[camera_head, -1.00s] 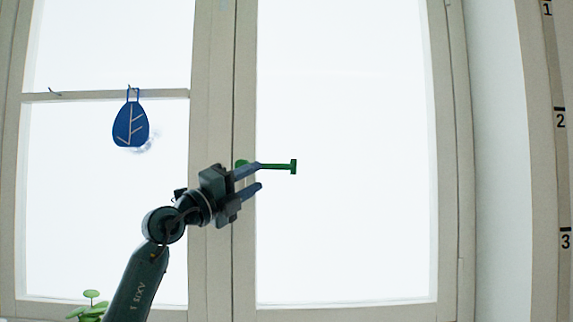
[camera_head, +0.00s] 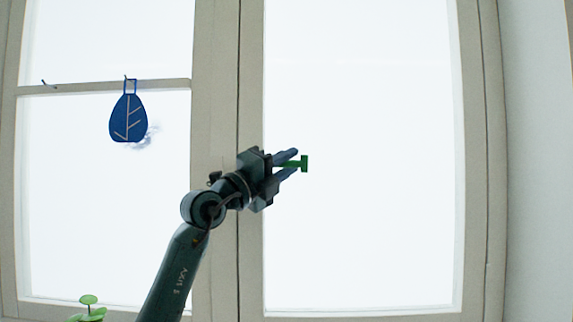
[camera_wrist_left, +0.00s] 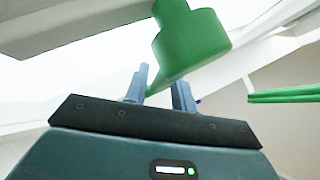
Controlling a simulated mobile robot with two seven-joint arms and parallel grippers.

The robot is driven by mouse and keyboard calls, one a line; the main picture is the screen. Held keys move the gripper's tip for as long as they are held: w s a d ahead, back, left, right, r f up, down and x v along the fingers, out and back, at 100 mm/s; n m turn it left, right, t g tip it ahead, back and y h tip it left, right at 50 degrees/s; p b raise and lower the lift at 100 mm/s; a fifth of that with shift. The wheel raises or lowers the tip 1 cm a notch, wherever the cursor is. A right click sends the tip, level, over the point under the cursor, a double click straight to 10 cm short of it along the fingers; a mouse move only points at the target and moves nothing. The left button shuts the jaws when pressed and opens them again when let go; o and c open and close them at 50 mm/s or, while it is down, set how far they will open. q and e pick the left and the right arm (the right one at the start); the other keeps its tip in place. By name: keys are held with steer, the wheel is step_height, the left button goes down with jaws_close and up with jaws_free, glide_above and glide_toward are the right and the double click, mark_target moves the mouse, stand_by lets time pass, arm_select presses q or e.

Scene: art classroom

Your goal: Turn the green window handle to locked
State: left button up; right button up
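My left gripper (camera_head: 295,161) is at the handle, one finger above the bar and one below. The gripper hides the handle's base. In the left wrist view the green handle (camera_wrist_left: 192,45) looms above the fingers, and its lower part reaches down between them. The fingers of my left gripper (camera_wrist_left: 161,77) stand apart with a visible gap, so it is open; whether a finger touches the handle is unclear. My right gripper is not in view.
The window frame's central post (camera_head: 228,110) stands behind my left arm. A blue leaf-patterned ornament (camera_head: 128,118) hangs from a crossbar (camera_head: 70,89) at left. A green bar (camera_wrist_left: 285,96) is at the wrist view's right.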

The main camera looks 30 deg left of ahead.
arm_select(q)
jaws_close()
